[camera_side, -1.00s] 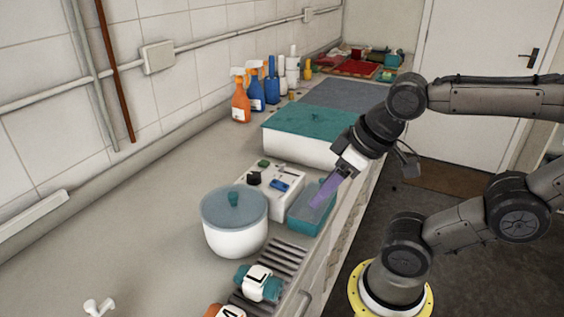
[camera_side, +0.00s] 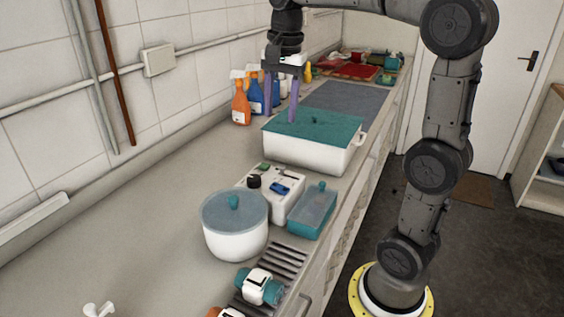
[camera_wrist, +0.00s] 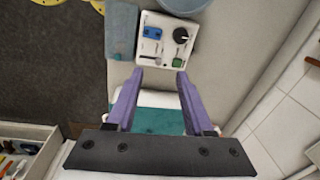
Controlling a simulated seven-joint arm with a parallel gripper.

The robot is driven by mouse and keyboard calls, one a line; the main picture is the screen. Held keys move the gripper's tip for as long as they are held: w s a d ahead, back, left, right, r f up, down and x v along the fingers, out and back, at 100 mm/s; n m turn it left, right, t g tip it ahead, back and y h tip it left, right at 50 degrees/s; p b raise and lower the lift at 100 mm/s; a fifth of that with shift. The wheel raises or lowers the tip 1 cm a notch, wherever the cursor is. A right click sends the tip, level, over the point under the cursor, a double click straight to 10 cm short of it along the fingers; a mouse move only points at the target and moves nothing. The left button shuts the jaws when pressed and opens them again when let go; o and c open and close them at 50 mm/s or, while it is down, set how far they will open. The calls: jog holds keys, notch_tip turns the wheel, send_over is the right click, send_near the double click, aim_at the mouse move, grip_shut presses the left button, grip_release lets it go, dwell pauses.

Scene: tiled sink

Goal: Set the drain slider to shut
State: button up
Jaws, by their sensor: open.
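In the wrist view the white panel (camera_wrist: 143,56) shows the blue control (camera_wrist: 152,33), the black knob (camera_wrist: 181,35), the green button (camera_wrist: 178,62) and a small slotted control (camera_wrist: 155,58). I cannot tell which is the drain slider or its setting. My gripper (camera_side: 280,114) is open and empty, pointing down above the teal-lidded box, behind the control box. Its fingers (camera_wrist: 160,75) touch no control.
The white box with a teal lid (camera_side: 330,132) stands behind the control box. A lidded white pot (camera_side: 234,240) is in front of it, and a teal-lidded tray (camera_side: 312,211) is at its right. Spray bottles (camera_side: 241,105) line the wall. The counter's left side is clear.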

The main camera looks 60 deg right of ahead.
jog(key=m+g, duration=0.1)
send_over(282, 166)
notch_tip(282, 166, down, 3)
notch_tip(282, 166, down, 14)
jog(key=shift+f, duration=0.2)
grip_shut()
dwell(0.3)
jog(key=shift+r, duration=0.1)
dwell(1.1)
